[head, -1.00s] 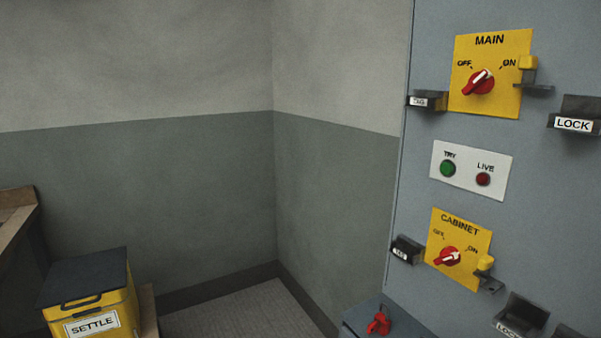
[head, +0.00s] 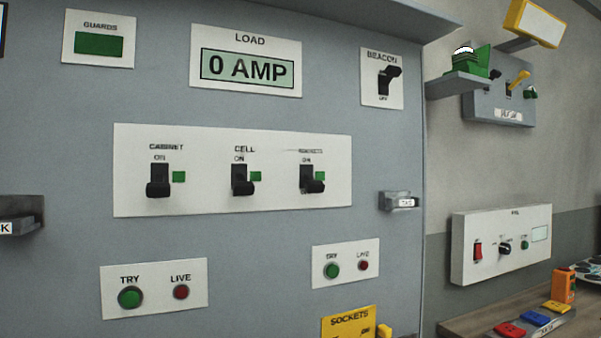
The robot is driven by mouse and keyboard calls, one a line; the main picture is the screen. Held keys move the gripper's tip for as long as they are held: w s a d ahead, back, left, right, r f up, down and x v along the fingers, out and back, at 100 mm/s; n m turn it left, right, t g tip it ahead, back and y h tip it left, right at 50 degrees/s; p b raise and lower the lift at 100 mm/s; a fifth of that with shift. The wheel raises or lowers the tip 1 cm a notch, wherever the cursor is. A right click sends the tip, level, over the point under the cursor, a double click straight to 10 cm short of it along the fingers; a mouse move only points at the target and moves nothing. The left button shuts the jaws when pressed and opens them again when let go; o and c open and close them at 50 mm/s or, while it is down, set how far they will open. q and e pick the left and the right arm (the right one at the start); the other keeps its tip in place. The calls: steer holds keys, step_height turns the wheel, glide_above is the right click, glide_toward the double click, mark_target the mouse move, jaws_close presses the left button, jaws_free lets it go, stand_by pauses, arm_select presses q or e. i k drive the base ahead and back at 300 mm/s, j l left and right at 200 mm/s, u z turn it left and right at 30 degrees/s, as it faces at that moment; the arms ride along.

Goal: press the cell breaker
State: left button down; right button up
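The cell breaker (head: 241,180) is a black lever switch in the middle of a white panel (head: 200,205). CELL and ON are printed above it, and its handle sits at the lower end of its black body. A small green square (head: 256,176) is just right of it. The cabinet breaker (head: 158,181) is to its left and a third breaker (head: 311,180), with a blurred label, to its right. Both handles also sit low, each with a green square beside it. Neither of my grippers is in view.
Above are a load display (head: 247,68) reading 0 AMP and a beacon switch (head: 388,80). Below are two TRY/LIVE plates (head: 154,309) (head: 345,282). A small holder (head: 400,201) sticks out at right, a dark one (head: 20,228) at left. Space before the breakers looks clear.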

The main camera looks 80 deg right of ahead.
mark_target(240, 187)
steer(key=z, duration=2.1)
